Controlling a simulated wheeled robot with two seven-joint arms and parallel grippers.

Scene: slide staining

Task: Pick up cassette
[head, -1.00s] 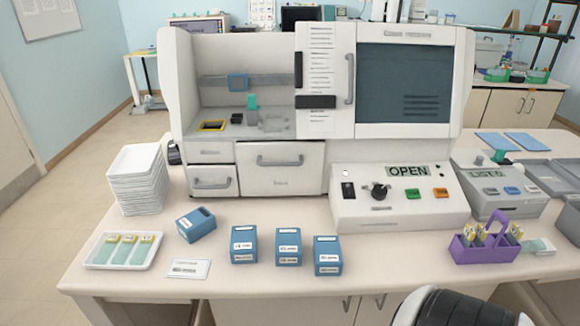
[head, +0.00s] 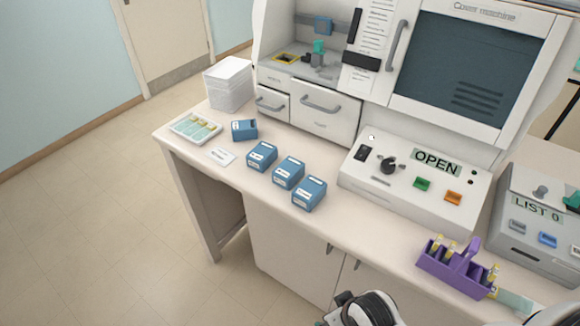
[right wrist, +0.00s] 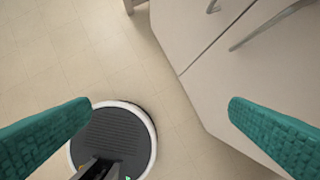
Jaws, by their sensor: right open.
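Several blue cassettes with white labels stand on the bench in the head view. Three are in a slanting row: a left one (head: 262,155), a middle one (head: 288,172) and a right one (head: 309,193). Another blue cassette (head: 244,130) sits apart, turned at an angle, beside the slide tray. My right gripper (right wrist: 160,108) shows in the right wrist view as two teal fingers spread wide with nothing between them. Below it are floor and cabinet fronts, away from the cassettes. My left gripper is not in view.
A white slide tray (head: 183,135), a label card (head: 221,157) and stacked white trays (head: 229,100) lie at the left. The cover machine (head: 470,70) and its OPEN panel (head: 410,215) stand behind. A purple slide carrier (head: 447,268) is at right. The bench's front strip is clear.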

